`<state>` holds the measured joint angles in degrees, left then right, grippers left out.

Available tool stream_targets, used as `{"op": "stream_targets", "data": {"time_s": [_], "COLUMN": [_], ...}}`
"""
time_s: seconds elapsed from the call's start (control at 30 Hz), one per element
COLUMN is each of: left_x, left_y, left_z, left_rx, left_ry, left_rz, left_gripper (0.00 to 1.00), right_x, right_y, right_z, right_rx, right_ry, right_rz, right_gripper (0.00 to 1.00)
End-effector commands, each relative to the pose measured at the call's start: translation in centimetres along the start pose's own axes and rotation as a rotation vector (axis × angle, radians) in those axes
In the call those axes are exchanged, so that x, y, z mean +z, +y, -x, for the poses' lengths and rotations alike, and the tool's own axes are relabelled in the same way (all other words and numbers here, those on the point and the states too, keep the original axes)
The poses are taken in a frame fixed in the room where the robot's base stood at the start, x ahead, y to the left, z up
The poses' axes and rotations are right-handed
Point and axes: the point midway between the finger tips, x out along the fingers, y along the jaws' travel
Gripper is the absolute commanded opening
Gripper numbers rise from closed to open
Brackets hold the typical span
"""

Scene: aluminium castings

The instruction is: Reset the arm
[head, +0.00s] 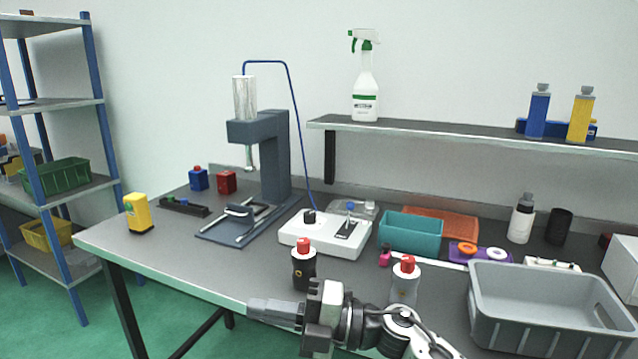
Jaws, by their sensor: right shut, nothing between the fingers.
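My right gripper (252,309) comes in from the bottom right in the head view. Its fingers point left and are shut, with nothing between them. It hangs over the front edge of the workbench (150,248), just in front of a dark bottle with a red cap (304,268). A grey bottle with a red cap (404,281) stands behind my right forearm, its lower part partly hidden. My left gripper does not show.
A grey press (275,160) and a white control box (322,236) stand mid-bench. A teal bin (410,234) and a large grey crate (545,300) are to the right. A shelf (450,132) hangs above. A yellow container (138,214) stands at the left.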

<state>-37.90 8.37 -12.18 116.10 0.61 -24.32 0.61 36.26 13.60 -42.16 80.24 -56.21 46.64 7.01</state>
Motion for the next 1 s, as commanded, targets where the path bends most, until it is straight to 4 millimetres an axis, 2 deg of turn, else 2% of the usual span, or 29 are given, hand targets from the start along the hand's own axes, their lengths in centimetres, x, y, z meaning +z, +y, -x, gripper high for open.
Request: {"op": "stream_targets", "data": {"time_s": [0.03,0.17,0.27,0.33,0.4,0.5,0.6,0.7,0.8,1.0], "left_x": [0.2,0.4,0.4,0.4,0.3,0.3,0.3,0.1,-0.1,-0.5], "left_y": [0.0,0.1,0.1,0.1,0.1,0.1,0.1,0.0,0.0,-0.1], "left_z": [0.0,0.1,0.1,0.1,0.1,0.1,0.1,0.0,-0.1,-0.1], "left_rx": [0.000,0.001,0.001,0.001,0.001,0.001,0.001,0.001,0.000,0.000], "left_ry": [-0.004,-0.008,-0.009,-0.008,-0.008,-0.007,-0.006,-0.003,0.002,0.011], "left_rz": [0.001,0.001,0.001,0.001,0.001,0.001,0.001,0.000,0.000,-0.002], "left_gripper": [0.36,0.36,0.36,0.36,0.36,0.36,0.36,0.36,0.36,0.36], "right_x": [-0.4,0.1,-0.2,-1.3,-3.3,-7.0,-11.0,-14.1,-15.9,-16.6], "right_y": [-0.7,-3.0,-6.6,-10.0,-13.5,-17.7,-20.9,-22.7,-23.6,-23.9], "right_z": [0.9,5.1,9.8,13.6,17.2,21.3,24.3,26.1,27.0,27.2], "right_rx": [0.110,0.330,0.443,0.491,0.518,0.523,0.504,0.483,0.468,0.462], "right_ry": [-0.103,-0.404,-0.654,-0.831,-0.998,-1.196,-1.346,-1.441,-1.492,-1.509], "right_rz": [-0.120,-0.424,-0.675,-0.856,-1.031,-1.249,-1.420,-1.541,-1.606,-1.631], "right_gripper": [0.00,0.00,0.00,0.00,0.00,0.00,0.00,0.00,0.00,0.00]}}
